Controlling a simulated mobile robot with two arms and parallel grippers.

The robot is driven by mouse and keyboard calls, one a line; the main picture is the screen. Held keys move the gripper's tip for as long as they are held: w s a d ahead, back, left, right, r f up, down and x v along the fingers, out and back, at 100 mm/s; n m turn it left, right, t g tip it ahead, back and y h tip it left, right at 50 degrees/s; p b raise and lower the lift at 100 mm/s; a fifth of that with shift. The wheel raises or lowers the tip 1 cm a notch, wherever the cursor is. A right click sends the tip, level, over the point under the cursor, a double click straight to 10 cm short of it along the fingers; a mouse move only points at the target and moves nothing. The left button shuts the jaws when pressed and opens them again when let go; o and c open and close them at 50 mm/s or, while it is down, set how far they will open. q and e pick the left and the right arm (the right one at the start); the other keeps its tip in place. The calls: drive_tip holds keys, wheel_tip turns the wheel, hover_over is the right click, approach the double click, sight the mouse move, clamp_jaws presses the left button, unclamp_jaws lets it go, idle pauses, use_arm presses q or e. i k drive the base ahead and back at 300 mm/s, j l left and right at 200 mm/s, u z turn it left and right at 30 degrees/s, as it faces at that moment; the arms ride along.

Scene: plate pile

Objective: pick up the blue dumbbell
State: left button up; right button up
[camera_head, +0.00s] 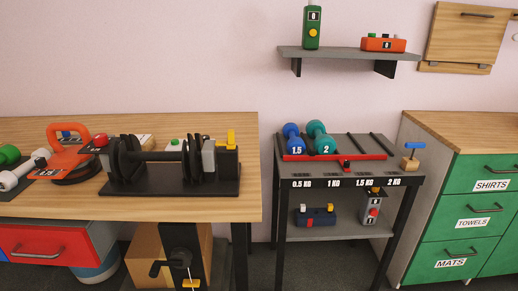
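The blue dumbbell (293,139), marked 1.5, lies on the top of the black rack (350,184) in the middle right. It points away from me, with its near end close to the red bar (334,157). A teal dumbbell (321,138), marked 2, lies close beside it on the right. Neither of my grippers is in view.
On the left, a wooden bench (237,206) holds a black barbell stand (175,187), an orange ring-shaped item (66,138) and white and green dumbbells. Green drawers (478,225) stand right of the rack. A grey wall shelf (349,53) hangs above. The rack's right slots look empty.

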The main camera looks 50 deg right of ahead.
sight(296, 146)
drive_tip(key=z, duration=1.7)
